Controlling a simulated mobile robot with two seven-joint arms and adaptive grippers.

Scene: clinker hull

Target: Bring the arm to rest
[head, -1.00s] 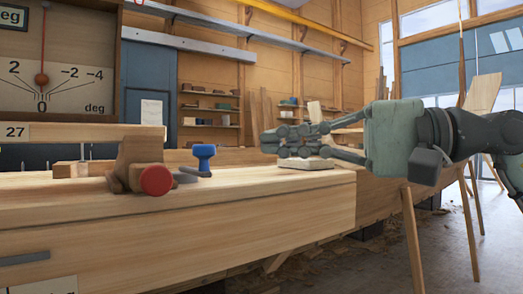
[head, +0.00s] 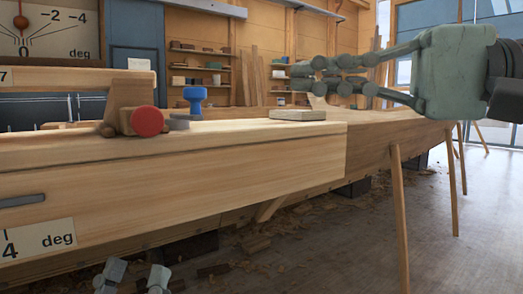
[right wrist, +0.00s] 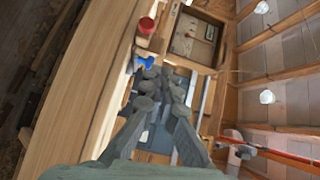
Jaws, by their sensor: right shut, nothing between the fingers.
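My right gripper (head: 303,76) comes in from the right in the head view, grey-green, with its fingers together and empty. It is in the air above the hull's plank edge, above and a little behind a small pale block (head: 298,115). In the right wrist view the same gripper (right wrist: 150,75) points toward the far wall, with nothing between its fingers. My left gripper (head: 133,278) shows only at the bottom edge of the head view. Its two fingers stand apart with a gap between them, below the hull; the rest is cut off.
The long wooden hull (head: 200,165) crosses the view. On it stand a brown clamp with a red end (head: 147,121) and a blue-topped tool (head: 195,100). Wooden props (head: 400,215) stand at the right.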

